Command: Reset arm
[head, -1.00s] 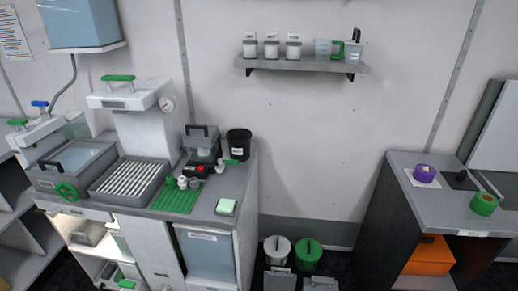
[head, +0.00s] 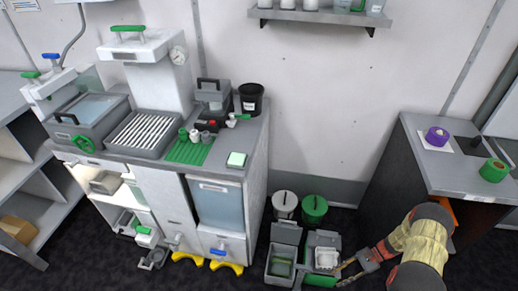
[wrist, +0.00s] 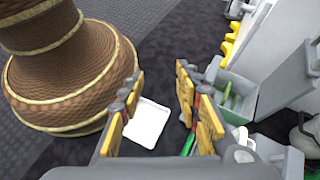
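My gripper (head: 347,268) shows at the lower right in the head view, at the end of my arm, low over the floor. In the wrist view my gripper (wrist: 158,100) has its two yellow-padded fingers spread apart with nothing between them. A white flat piece (wrist: 147,122) and a green item (wrist: 188,143) lie below and beyond the fingers. In the head view the gripper is just right of two open grey bins (head: 283,262) on the floor.
A workbench (head: 228,172) with a proportioner stands at the left. A white-lidded bin (head: 285,203) and a green-lidded bin (head: 314,208) stand by the wall. A right-hand table (head: 450,180) holds purple tape (head: 437,136) and green tape (head: 493,170). The dark floor in front is mostly clear.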

